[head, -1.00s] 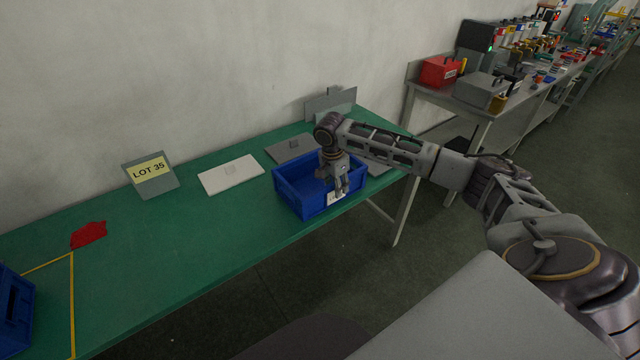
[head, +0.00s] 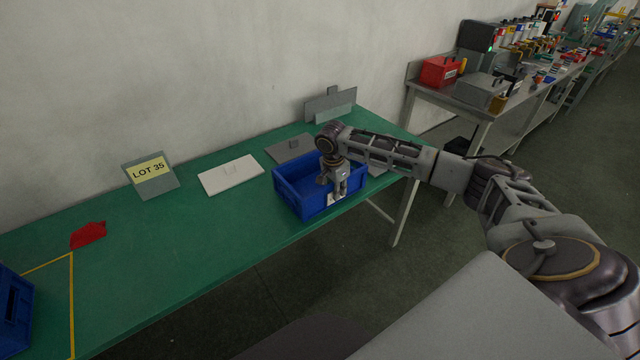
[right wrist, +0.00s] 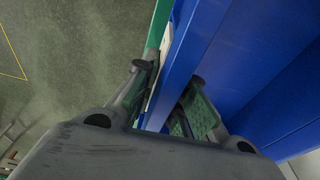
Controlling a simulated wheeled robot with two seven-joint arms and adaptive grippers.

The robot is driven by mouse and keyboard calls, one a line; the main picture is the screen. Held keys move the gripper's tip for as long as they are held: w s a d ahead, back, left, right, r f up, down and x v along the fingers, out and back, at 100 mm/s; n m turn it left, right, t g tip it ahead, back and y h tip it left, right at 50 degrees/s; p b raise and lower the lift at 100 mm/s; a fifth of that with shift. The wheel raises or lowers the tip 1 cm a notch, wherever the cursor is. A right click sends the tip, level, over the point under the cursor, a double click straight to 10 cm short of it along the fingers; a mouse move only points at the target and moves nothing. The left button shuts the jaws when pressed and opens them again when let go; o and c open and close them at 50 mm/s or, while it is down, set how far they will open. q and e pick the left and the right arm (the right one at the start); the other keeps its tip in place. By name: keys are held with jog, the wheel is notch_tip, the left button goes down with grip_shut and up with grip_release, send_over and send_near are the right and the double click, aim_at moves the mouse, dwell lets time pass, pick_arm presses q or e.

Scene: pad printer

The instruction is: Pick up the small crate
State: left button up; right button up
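The small blue crate (head: 290,196) stands on the green table near its front edge, with a white label on its front wall. My right gripper (head: 338,192) reaches down at that front wall. In the right wrist view my right gripper's fingers (right wrist: 168,78) straddle the blue wall (right wrist: 192,50), one outside by the label and one inside. They look apart, with the wall between them; any contact is hard to judge. The crate sits level on the table. My left gripper is not in view.
The green table (head: 200,240) also holds a white plate (head: 230,174), a grey plate (head: 290,149), a LOT 35 sign (head: 150,173) and a red piece (head: 88,235). Another blue crate (head: 14,312) stands at the left edge by yellow tape. The table's middle is clear.

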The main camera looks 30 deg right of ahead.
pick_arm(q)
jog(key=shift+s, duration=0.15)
pick_arm(e)
grip_shut()
jog(key=shift+r, duration=0.1)
jog(key=shift+r, duration=0.35)
notch_tip(320, 180, up, 8)
jog(key=shift+f, duration=0.15)
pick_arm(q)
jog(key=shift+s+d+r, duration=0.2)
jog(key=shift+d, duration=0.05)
pick_arm(e)
jog(key=shift+r, duration=0.75)
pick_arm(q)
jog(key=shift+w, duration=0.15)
